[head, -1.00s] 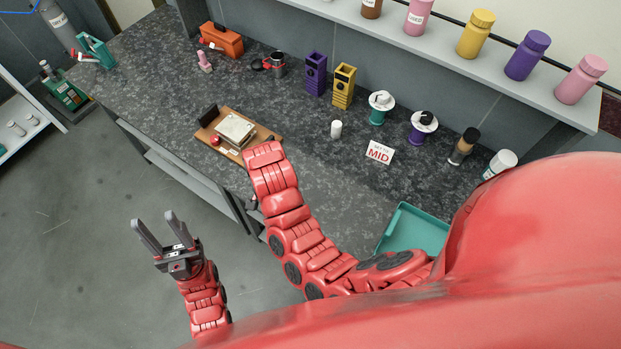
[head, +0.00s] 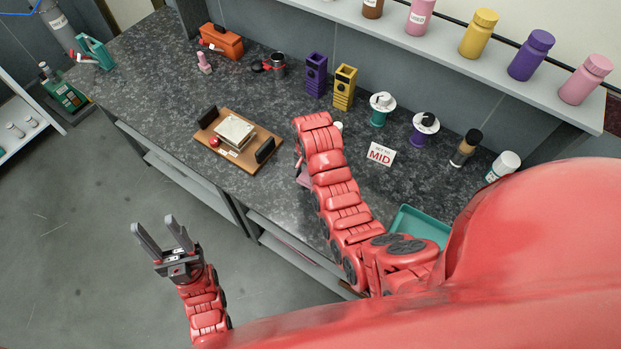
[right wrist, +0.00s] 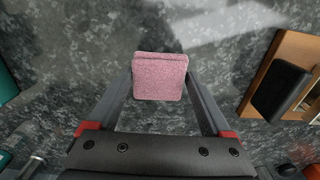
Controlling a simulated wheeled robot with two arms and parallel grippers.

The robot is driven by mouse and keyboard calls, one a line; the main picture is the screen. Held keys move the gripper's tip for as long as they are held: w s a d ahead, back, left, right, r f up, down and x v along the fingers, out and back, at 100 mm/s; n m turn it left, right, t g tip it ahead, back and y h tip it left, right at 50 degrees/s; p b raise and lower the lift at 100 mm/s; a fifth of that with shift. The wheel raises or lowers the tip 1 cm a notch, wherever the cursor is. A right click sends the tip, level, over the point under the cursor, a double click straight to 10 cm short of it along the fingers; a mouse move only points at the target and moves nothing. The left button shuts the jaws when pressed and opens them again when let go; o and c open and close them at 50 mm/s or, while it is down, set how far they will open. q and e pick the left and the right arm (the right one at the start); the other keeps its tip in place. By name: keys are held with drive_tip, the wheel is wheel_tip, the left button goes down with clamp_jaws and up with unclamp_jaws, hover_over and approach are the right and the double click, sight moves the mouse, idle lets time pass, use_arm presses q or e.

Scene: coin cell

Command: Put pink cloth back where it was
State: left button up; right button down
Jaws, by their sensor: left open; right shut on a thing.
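The pink cloth (right wrist: 160,77) is a small folded square. In the right wrist view it sits between the two fingers of my right gripper (right wrist: 160,88), which is shut on it above the dark speckled counter. In the head view only a sliver of the cloth (head: 304,178) shows beside my right arm, which hides most of it and the gripper. My left gripper (head: 163,238) is open and empty, out over the floor in front of the counter.
A wooden board (head: 213,148) with black end blocks and a pale plate lies left of my right arm. A teal tray (head: 420,224) is at the counter's near right. Bare counter (head: 240,100) lies behind the board.

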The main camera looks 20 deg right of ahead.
drive_tip(key=shift+w+d+r, duration=0.1)
drive_tip(key=shift+w+d, duration=0.05)
drive_tip(key=shift+d, duration=0.1)
drive_tip(key=shift+p, duration=0.4)
wheel_tip(320, 180, down, 3)
drive_tip(key=shift+p, duration=0.95)
drive_tip(key=shift+f, duration=0.4)
